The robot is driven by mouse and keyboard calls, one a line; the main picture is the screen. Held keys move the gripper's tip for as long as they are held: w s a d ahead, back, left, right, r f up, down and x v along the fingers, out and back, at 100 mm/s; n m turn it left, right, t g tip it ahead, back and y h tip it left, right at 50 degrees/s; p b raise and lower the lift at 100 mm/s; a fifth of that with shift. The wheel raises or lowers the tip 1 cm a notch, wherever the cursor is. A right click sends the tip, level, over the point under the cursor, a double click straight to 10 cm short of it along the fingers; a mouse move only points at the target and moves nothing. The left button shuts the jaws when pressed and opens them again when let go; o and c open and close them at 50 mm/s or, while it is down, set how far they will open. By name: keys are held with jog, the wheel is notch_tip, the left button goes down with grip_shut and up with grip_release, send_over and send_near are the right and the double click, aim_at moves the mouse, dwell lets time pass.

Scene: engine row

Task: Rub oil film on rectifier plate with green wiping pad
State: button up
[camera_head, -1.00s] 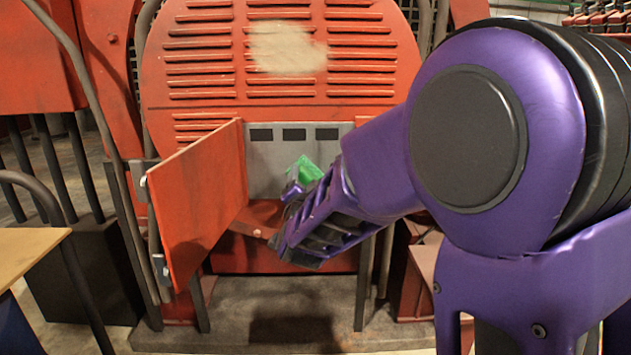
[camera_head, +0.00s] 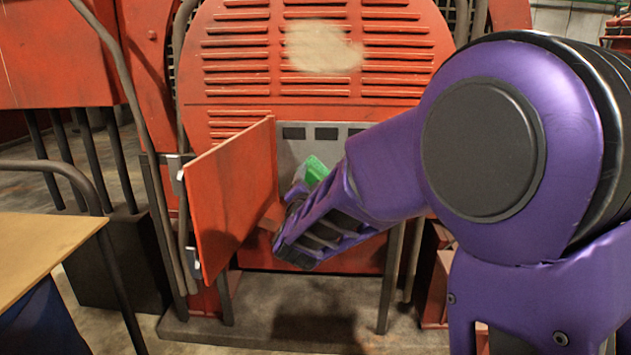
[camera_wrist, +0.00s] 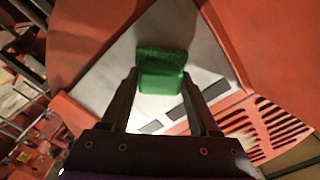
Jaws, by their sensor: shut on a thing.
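The green wiping pad (camera_wrist: 162,72) is held between the two fingers of my gripper (camera_wrist: 163,85) in the wrist view. The pad also shows as a small green piece (camera_head: 316,170) in the head view, at the end of my purple arm. The grey rectifier plate (camera_wrist: 197,62) is behind the pad. In the head view the plate (camera_head: 296,150) sits in the red machine's front, with dark rectangular slots along its top. My gripper is in front of it, and my arm hides its right part. I cannot tell whether the pad touches the plate. No oil film can be made out.
An open red door panel (camera_head: 232,200) stands out just left of the plate, close to my gripper. Louvred red housing (camera_head: 240,75) with a pale patch (camera_head: 322,47) is above. A wooden tabletop (camera_head: 40,245) is at the lower left, beside a dark bent rail (camera_head: 112,285).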

jog(key=shift+s+a, duration=0.1)
jog(key=shift+s, duration=2.9)
jog(key=shift+s, duration=0.1)
jog(key=shift+s, duration=1.4)
